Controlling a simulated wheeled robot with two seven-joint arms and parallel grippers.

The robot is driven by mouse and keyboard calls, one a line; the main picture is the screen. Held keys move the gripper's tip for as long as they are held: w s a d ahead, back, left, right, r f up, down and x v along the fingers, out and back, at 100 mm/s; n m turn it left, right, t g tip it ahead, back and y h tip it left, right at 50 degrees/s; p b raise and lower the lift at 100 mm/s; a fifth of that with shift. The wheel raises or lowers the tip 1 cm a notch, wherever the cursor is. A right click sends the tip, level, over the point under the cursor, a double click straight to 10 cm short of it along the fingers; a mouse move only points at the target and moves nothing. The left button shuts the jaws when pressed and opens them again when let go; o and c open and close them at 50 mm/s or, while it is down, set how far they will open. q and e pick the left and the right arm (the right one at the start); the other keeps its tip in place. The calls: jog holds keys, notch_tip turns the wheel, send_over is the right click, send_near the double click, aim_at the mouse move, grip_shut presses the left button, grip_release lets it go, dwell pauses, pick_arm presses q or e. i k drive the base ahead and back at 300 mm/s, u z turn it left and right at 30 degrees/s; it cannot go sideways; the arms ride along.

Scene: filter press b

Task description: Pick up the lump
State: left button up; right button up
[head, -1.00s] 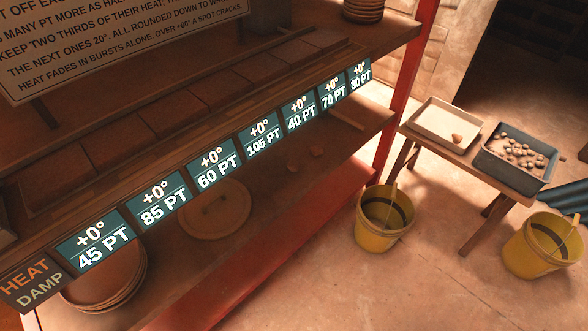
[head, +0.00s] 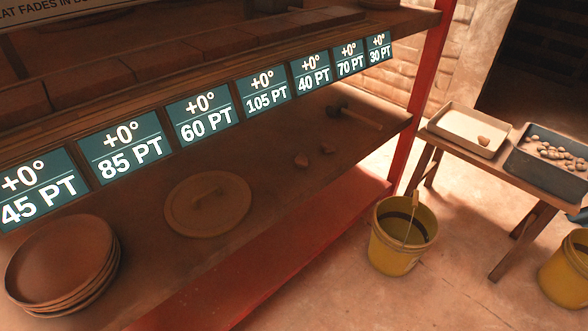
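A small orange-brown lump (head: 484,141) lies at the right end of the pale shallow tray (head: 452,132) on the wooden bench at the right. Neither of my grippers shows in the head view.
A dark tray of pebbles (head: 548,170) stands beside the pale tray. A yellow bucket (head: 395,258) stands before the bench (head: 520,188), another (head: 566,275) at right. The shelf holds stacked plates (head: 62,262), a round lid (head: 207,204) and a hammer (head: 358,117). A red post (head: 418,110) separates shelf and bench.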

aim_at(301, 160)
jog(key=z, duration=1.35)
jog(key=i, duration=1.3)
jog(key=u, duration=3.3)
